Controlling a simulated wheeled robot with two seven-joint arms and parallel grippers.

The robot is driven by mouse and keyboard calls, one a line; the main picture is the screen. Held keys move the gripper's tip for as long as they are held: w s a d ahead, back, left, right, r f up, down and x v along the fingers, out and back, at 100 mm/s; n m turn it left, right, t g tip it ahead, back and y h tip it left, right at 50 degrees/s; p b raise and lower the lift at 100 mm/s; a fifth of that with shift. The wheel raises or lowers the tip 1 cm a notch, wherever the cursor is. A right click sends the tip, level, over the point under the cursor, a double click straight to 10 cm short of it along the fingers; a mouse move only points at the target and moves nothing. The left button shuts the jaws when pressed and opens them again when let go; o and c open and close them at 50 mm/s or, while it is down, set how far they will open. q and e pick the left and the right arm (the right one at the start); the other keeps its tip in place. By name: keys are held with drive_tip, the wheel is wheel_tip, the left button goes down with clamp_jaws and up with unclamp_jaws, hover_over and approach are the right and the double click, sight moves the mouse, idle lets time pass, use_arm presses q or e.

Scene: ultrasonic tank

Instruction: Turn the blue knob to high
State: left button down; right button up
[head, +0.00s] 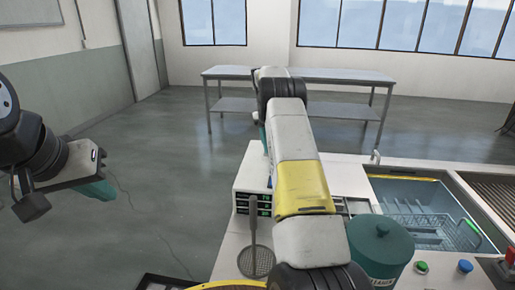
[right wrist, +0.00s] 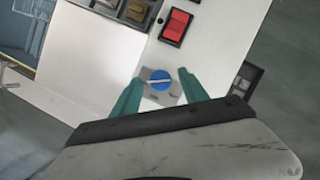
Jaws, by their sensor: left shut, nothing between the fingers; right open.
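The blue knob (right wrist: 158,80) shows in the right wrist view, on a small grey plate on a white panel. A pale line runs across its face, nearly level in the picture. My right gripper (right wrist: 160,88) is open, with one teal finger on each side of the knob; I cannot tell whether they touch it. In the head view my right arm reaches forward over the white unit and hides most of its gripper and the knob. My left gripper (head: 98,188) is shut and empty over the floor at the left.
A red rocker switch (right wrist: 176,26) sits on the panel near the knob. A bench (head: 335,78) stands behind.

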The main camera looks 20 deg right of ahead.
wheel_tip(320, 180, up, 2)
drive_tip(key=shift+r, duration=0.2)
drive_tip(key=shift+s+a+r, duration=0.1)
drive_tip(key=shift+s+r, duration=0.1)
drive_tip(key=shift+r, duration=0.05)
drive_tip(key=s+a, duration=0.2)
drive_tip(key=s, duration=0.2)
drive_tip(key=s+a+r, duration=0.1)
drive_tip(key=s+a, duration=0.1)
drive_tip(key=s, duration=0.3)
drive_tip(key=s+a, duration=0.2)
drive_tip(key=s, duration=0.3)
drive_tip(key=shift+a+r, duration=0.15)
drive_tip(key=shift+a, duration=0.15)
drive_tip(key=shift+s+r, duration=0.1)
drive_tip(key=s+a+r+t+y, duration=0.1)
drive_tip(key=s+a+r+t, duration=0.4)
drive_tip(key=s, duration=0.5)
drive_tip(key=s+a+r+m+t+y, duration=0.1)
drive_tip(key=s+a+r+t, duration=0.4)
drive_tip(key=s, duration=0.5)
drive_tip(key=shift+a+r+m+t+y, duration=0.15)
drive_tip(key=shift+a+m+t+y, duration=0.15)
drive_tip(key=shift+a+t+y, duration=0.15)
